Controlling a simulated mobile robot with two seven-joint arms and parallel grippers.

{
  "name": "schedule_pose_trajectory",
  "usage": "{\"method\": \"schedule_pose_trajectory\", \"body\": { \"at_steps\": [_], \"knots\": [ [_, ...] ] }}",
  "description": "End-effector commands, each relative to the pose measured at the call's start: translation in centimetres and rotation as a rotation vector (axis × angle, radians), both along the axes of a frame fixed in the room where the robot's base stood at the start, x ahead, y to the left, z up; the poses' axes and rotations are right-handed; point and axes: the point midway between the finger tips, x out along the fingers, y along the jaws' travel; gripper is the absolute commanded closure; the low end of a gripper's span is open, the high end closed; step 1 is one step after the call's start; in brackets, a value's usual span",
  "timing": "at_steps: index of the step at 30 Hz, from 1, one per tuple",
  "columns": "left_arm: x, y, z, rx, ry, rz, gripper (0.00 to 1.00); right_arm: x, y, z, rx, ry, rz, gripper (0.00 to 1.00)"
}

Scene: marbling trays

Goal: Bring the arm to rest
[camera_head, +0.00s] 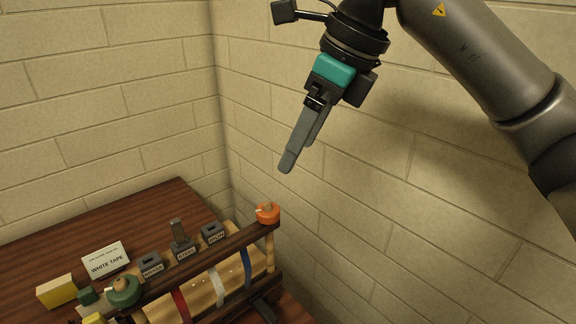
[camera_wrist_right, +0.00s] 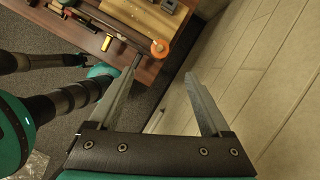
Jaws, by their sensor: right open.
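My right arm comes in from the upper right in the head view. Its gripper (camera_head: 288,166) hangs in the air beside the brick wall, above and to the right of the table's far corner, pointing down. In the right wrist view the two fingers (camera_wrist_right: 168,72) are spread wide with nothing between them. My left gripper is not in the head view. In the right wrist view dark arm parts of mine show at the left, but I cannot make out the state of a left gripper there.
A dark wooden table (camera_head: 150,213) carries a wooden rack (camera_head: 232,250) with coloured tapes, an orange roll (camera_head: 267,213), a green roll (camera_head: 122,290), grey labelled blocks (camera_head: 181,240), a WHITE TAPE card (camera_head: 106,260) and a yellow block (camera_head: 56,291). A brick wall (camera_head: 340,230) stands close behind my right gripper.

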Motion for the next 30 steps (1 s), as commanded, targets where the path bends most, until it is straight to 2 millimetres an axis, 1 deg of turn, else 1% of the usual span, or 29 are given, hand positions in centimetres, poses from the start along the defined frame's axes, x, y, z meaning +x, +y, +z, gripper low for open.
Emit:
{"method": "schedule_pose_trajectory", "body": {
  "at_steps": [1,6,17,20,23,27,30],
  "knots": [
    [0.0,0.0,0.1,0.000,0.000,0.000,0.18,-0.1,-0.2,0.7,0.001,-0.001,-0.001,0.18],
    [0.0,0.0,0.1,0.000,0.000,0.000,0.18,-0.3,-0.6,1.5,0.000,0.000,0.000,0.18],
    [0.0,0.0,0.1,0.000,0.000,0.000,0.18,-0.3,-0.4,1.4,0.013,0.011,0.002,0.18],
    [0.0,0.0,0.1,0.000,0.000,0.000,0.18,-0.3,0.9,0.5,0.086,0.068,0.014,0.18],
    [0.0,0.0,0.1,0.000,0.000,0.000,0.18,-0.3,3.4,-0.9,0.244,0.184,0.028,0.18],
    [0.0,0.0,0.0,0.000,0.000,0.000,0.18,0.4,7.3,-2.5,0.561,0.399,-0.006,0.18],
    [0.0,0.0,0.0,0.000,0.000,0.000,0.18,1.6,9.1,-3.3,0.793,0.551,-0.076,0.18]
  ]
}}
